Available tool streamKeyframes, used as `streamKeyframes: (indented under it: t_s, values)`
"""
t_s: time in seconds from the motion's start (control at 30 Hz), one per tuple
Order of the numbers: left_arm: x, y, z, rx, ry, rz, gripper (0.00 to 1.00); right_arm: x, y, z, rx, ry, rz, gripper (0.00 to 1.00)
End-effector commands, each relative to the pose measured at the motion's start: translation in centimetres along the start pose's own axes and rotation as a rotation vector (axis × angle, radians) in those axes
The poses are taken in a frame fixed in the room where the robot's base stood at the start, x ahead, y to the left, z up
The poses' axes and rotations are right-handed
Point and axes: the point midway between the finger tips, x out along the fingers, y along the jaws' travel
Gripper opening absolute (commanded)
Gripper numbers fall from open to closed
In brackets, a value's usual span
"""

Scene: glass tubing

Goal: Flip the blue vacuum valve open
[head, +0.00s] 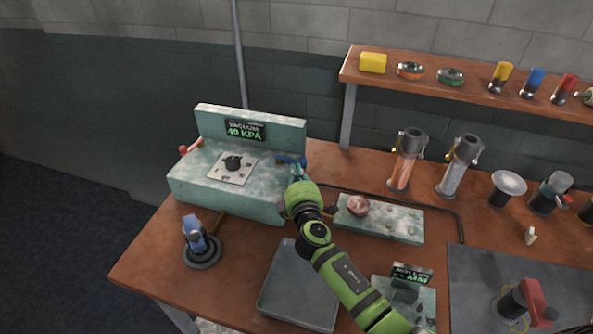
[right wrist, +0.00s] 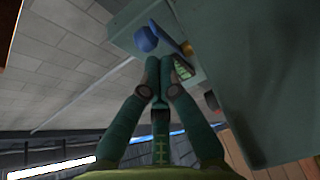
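The blue vacuum valve (head: 290,160) is at the right end of the pale green vacuum station (head: 200,185), whose display (head: 245,130) reads 40 KPA. My right gripper (head: 297,178) is right at the valve in the head view and partly covers that end of the station. In the right wrist view the valve shows as a round blue knob (right wrist: 146,39) and a blue lever (right wrist: 186,48). The fingertips (right wrist: 162,62) are together just below them, with nothing visible between them. Whether they touch the lever I cannot tell. My left gripper is not in view.
A red valve (head: 190,147) is at the station's left end and a black dial (head: 233,162) is on top. A blue-grey device on a round stand (head: 195,240), a grey tray (head: 298,290) and a pale block (head: 385,220) are nearby. A shelf (head: 460,90) runs behind.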

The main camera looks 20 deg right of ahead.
Motion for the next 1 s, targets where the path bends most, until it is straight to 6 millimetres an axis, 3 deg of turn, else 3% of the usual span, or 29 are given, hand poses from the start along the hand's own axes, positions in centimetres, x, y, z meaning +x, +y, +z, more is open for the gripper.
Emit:
streamKeyframes:
  t_s: [0.5, 1.0]
  values:
    - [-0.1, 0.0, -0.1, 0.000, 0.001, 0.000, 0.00, 0.9, 0.1, 1.6, -0.006, 0.106, -0.005, 0.00]
    - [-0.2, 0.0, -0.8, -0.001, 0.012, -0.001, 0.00, 1.0, 0.2, 1.7, -0.006, 0.106, -0.005, 0.00]
